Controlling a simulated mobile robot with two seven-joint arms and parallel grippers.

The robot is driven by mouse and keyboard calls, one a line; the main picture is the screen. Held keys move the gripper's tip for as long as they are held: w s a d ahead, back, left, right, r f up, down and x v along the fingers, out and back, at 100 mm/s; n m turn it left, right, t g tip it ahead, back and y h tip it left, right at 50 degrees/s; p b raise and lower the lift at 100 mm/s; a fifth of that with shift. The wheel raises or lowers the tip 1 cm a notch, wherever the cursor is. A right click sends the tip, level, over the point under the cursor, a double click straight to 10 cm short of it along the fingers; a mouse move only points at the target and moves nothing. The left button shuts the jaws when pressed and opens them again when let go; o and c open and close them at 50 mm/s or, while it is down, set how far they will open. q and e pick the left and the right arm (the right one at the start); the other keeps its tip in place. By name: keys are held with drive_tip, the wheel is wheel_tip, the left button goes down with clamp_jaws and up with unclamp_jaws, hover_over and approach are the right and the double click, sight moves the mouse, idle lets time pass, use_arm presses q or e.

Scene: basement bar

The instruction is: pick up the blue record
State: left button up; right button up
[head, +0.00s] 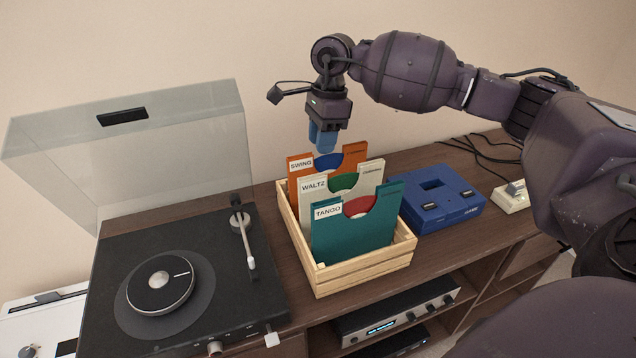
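The blue record (328,161) shows through the cut-out of the orange sleeve (298,187) labelled SWING, at the back of the wooden crate (360,278). Only part of the record is visible. My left gripper is out of view.
In front of the orange sleeve stand a white WALTZ sleeve (372,177) with a green record and a teal TANGO sleeve (350,240) with a red one. A turntable (235,300) with raised lid is left; a blue box (462,215) is right.

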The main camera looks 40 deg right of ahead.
sight(330, 163)
drive_tip(key=w+d+r+h, duration=0.2)
drive_tip(key=d, duration=0.2)
drive_tip(key=f, duration=0.7)
drive_tip(key=s+f+b, duration=0.1)
drive_tip(key=f, duration=0.2)
drive_tip(key=shift+a+f, duration=0.25)
drive_tip(key=shift+a, duration=0.1)
drive_tip(key=shift+r, duration=0.1)
drive_tip(key=shift+c, duration=0.5)
clamp_jaws()
